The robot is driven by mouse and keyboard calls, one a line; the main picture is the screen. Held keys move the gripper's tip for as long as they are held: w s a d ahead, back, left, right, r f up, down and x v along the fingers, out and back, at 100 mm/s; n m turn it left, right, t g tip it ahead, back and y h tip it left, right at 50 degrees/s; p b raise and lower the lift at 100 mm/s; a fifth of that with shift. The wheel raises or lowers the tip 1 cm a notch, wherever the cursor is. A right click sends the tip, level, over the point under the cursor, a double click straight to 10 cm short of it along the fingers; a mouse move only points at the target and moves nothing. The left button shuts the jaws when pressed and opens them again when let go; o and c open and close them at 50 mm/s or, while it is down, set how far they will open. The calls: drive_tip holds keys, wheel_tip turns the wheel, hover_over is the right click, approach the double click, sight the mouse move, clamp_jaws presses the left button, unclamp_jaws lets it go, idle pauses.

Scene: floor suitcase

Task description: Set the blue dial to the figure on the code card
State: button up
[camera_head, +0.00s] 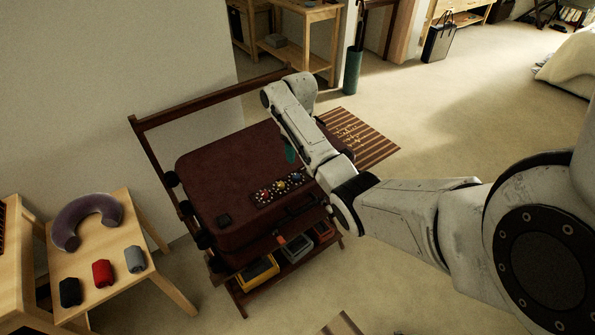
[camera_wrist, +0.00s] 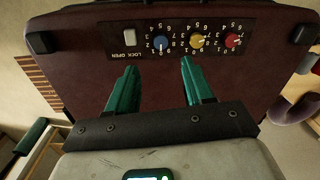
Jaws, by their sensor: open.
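The dark red suitcase (camera_head: 215,170) lies flat on a wooden rack. Its black lock panel (camera_wrist: 262,35) bears three dials and a white switch (camera_wrist: 129,35). The blue dial (camera_wrist: 160,43) is beside the switch, then the yellow dial (camera_wrist: 197,41) and the red dial (camera_wrist: 232,40). The blue dial's white mark appears to point toward my gripper's side, near 0; the digits are small. My gripper (camera_wrist: 160,66) is open and empty, its teal fingers apart above the suitcase. The blue dial shows beyond the gap between the fingertips, apparently untouched. I cannot make out the code card.
The rack's back rail (camera_head: 205,103) stands behind the suitcase. Bins, including a yellow one (camera_head: 257,272), sit below it. A small table (camera_head: 115,240) at left holds a neck pillow (camera_head: 72,222) and several rolled items. A striped mat (camera_head: 365,138) lies beyond; floor to the right is clear.

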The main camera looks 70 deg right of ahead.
sight(297, 175)
drive_tip(key=f, duration=0.9)
drive_tip(key=shift+a+f, duration=0.15)
drive_tip(key=shift+a, duration=0.05)
clamp_jaws()
